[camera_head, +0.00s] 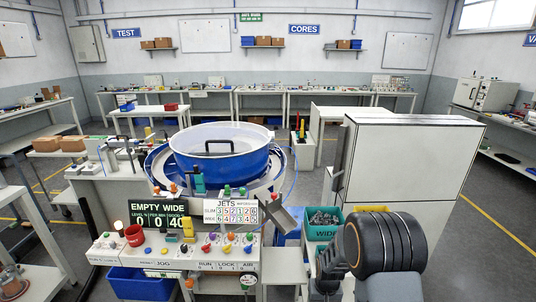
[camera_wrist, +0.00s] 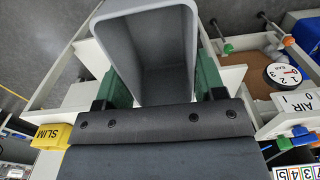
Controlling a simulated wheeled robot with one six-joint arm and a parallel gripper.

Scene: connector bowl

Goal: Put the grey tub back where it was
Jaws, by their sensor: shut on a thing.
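The grey tub (camera_wrist: 155,50) fills the upper middle of the wrist view, close to the camera. Its open mouth faces me and it looks empty inside. My gripper (camera_wrist: 162,92) is shut on the tub at its near end, with dark and green parts on both sides of it. In the head view, my arm comes in at the lower right and the grey tub cannot be made out. A yellow SLIM label (camera_wrist: 52,135) is left of the tub in the wrist view. Whether the tub touches anything below it cannot be told.
A green WIDE bin (camera_head: 322,232) holds grey parts beside my arm. A blue bowl (camera_head: 226,160) stands behind the control panel (camera_head: 175,253). A tall pale cabinet (camera_head: 412,165) is at right. A round dial (camera_wrist: 282,76) and AIR label (camera_wrist: 298,104) are right of the tub.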

